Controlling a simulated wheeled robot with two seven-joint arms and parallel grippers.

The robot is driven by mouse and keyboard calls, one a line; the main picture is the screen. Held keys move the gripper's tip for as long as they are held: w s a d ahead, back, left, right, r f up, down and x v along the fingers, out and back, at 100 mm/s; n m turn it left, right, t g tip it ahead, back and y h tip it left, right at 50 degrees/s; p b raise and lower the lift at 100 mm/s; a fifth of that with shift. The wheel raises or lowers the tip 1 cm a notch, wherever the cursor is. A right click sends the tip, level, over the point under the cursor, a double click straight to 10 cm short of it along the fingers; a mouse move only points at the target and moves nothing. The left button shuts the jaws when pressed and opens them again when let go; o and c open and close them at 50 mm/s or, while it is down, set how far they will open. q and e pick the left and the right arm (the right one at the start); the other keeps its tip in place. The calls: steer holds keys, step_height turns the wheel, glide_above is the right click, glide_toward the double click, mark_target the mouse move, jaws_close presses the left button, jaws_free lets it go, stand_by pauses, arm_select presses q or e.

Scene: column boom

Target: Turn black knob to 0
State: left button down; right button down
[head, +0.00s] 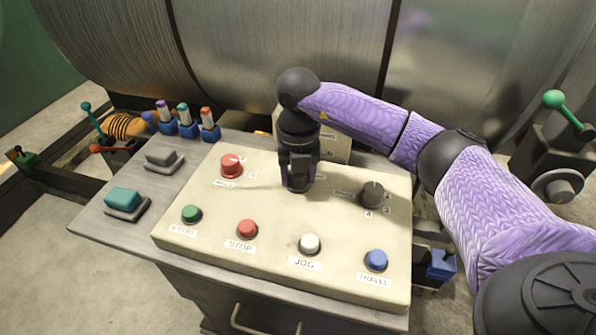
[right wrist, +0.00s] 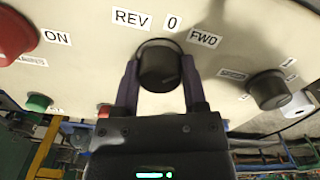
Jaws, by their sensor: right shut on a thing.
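My right gripper (head: 298,172) comes down from above onto the middle of the cream control panel (head: 215,205). In the right wrist view its two fingers (right wrist: 160,85) are closed on both sides of a round black knob (right wrist: 160,62). Labels REV, 0 and FWD (right wrist: 203,38) are around the knob, with 0 above it, between the other two. I cannot clearly tell which label the knob's pointer faces. In the head view the gripper mostly hides this knob. My left gripper is not in view.
A second dark knob (head: 371,194) is to the right. A red knob (head: 231,166) is to the left. Green (head: 191,214), red (head: 247,229), white (head: 309,244) and blue (head: 376,260) buttons line the front. A large metal drum (head: 240,50) stands behind.

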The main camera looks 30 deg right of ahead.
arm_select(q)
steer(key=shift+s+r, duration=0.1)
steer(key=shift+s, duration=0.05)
arm_select(e)
steer(key=shift+r+n+p, duration=0.1)
steer(key=shift+n+p, duration=0.2)
steer(key=shift+n, duration=1.2)
steer(key=shift+n+p, duration=0.4)
steer(key=shift+n, duration=0.4)
steer(key=n, duration=0.2)
steer(key=shift+n, duration=0.4)
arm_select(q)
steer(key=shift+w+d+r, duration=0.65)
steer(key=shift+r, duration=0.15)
arm_select(e)
steer(key=shift+n, duration=0.5)
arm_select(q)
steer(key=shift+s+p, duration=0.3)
arm_select(e)
steer(key=shift+n, duration=0.3)
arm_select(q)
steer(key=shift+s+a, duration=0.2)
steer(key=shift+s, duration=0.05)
